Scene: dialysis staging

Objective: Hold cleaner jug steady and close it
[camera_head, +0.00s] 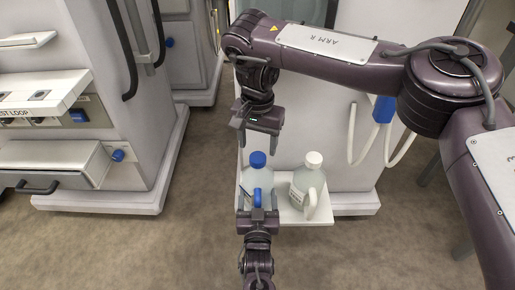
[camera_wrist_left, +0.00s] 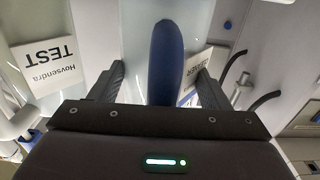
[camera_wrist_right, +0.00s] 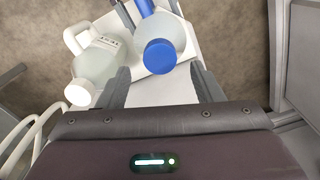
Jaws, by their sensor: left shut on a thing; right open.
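The cleaner jug (camera_head: 246,181) is pale and stands upright, with a blue cap (camera_head: 257,159) on top and a blue handle (camera_head: 257,197). My left gripper (camera_head: 257,212) is shut on the handle, which shows between its fingers in the left wrist view (camera_wrist_left: 166,60). The jug's label (camera_wrist_left: 205,68) is partly hidden there by a finger. My right gripper (camera_head: 259,128) is open and empty above the cap, pointing down. In the right wrist view the cap (camera_wrist_right: 160,56) lies just beyond and between the fingertips. I cannot tell how tightly the cap sits.
A white-capped jug (camera_head: 308,187) stands close on the right on the same white shelf (camera_head: 318,217). Its label reads TEST (camera_wrist_left: 47,66). Hoses (camera_head: 368,140) hang on the machine at right. An open drawer (camera_head: 60,165) sticks out at left. Floor (camera_head: 150,245) in front is clear.

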